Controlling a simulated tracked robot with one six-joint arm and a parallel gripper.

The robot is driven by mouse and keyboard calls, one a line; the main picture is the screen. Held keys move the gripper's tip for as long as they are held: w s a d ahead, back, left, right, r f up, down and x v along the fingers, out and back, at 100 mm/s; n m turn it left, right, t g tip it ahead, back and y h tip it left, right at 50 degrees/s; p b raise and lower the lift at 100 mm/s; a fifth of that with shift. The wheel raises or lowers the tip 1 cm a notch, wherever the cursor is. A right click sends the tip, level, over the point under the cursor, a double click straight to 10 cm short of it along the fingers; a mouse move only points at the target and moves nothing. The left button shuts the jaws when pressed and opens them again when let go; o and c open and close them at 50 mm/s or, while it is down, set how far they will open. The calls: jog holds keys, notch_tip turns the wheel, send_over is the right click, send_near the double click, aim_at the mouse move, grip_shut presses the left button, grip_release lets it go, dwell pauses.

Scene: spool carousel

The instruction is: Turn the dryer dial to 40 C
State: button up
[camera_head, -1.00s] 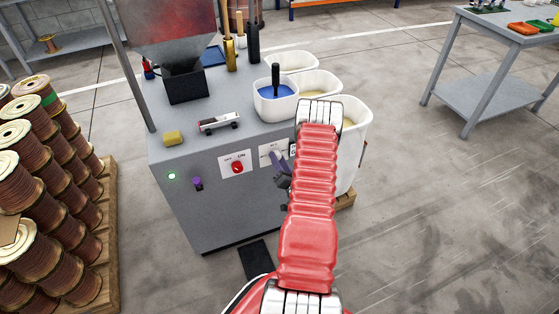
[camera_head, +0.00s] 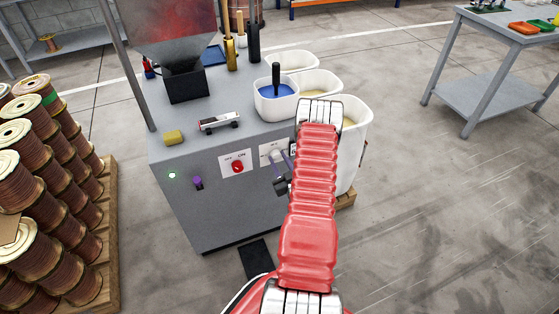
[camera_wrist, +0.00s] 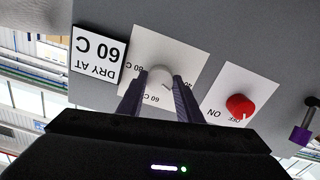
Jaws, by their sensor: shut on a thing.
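A "60 C" label shows below the knob and part of a "40" label by the right finger. A small mark on the knob points to the lower right, but its exact setting is hard to read. In the head view, my gripper (camera_head: 283,160) is at the dial plate (camera_head: 267,149) on the grey dryer cabinet (camera_head: 220,215).
A "DRY AT 60 C" sign (camera_wrist: 98,54) is beside the dial. A red on/off switch (camera_wrist: 239,106) is on the other side. White bins (camera_head: 350,135) stand right of the cabinet and stacked copper spools (camera_head: 60,170) left of it.

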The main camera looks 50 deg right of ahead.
jog(key=shift+s+d+f+n, duration=0.1)
jog(key=shift+n, duration=1)
jog(key=shift+s+f+n, duration=0.1)
jog(key=shift+n, duration=1)
jog(key=shift+w, duration=0.1)
jog(key=o, duration=1)
jog(key=shift+w+r, duration=0.1)
jog(key=shift+r, duration=0.05)
jog(key=shift+o, duration=0.2)
jog(key=v, duration=1.4)
